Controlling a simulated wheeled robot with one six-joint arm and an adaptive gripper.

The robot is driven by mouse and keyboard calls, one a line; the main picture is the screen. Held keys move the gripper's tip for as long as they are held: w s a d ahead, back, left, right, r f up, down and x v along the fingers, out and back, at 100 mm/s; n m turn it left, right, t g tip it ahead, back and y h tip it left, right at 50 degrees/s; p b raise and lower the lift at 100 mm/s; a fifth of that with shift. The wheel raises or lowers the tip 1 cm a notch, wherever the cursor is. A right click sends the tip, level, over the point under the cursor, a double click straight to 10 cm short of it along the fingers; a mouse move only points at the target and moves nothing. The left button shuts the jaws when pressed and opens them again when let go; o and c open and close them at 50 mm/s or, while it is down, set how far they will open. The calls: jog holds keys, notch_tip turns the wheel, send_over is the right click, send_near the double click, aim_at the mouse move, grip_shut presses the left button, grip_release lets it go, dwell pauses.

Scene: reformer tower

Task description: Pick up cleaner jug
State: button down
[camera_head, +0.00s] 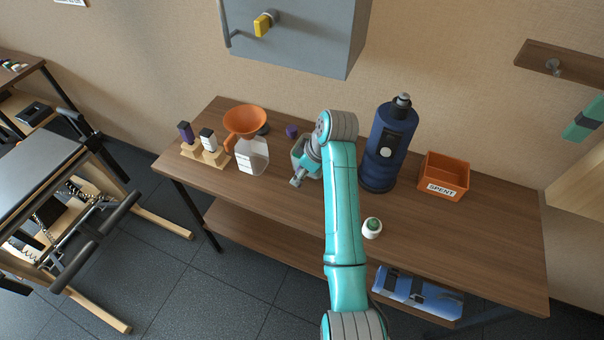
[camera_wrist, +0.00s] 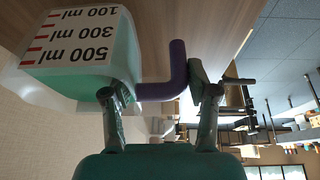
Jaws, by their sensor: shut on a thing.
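The cleaner jug (camera_wrist: 78,50) fills the upper left of the wrist view. It is pale and translucent with a greenish tint, and its printed scale appears upside down there. Its purple handle (camera_wrist: 178,68) lies between the fingers of my gripper (camera_wrist: 153,88), which is shut on it. I cannot tell whether the jug's base touches the bench.
Right are a blue canister (camera_head: 388,148), a small white jar (camera_head: 372,228) and an orange SPENT bin (camera_head: 445,177). A grey cabinet (camera_head: 295,40) hangs above.

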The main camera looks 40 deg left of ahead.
jog(key=shift+r, duration=3.6)
jog(key=shift+r, duration=0.1)
jog(key=c, duration=0.9)
grip_release()
jog(key=shift+c, duration=0.2)
grip_shut()
jog(key=shift+s, duration=0.1)
